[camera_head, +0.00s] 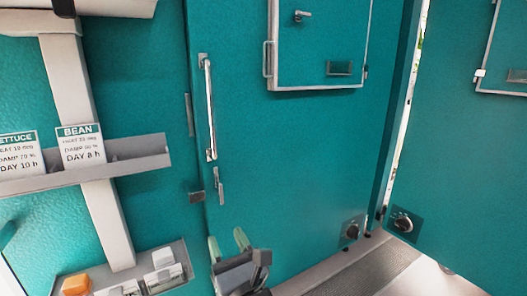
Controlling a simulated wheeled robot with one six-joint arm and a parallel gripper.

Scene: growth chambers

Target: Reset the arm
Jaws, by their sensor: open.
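My gripper (228,243) shows at the bottom of the head view, left of centre. Its two pale green fingertips point up and stand apart, with nothing seen between them. The dark gripper body below is partly cut off by the frame's bottom edge. It appears in front of the lower part of a teal chamber door (280,170). The distance to the door cannot be told. The rest of my arm is out of view.
The door has a long vertical handle (210,110) and a small hatch (318,45). At left, a shelf (140,160) holds LETTUCE (18,155) and BEAN (81,145) cards. A lower tray (183,262) holds an orange block (75,285) and white blocks. Another teal panel (460,160) stands right.

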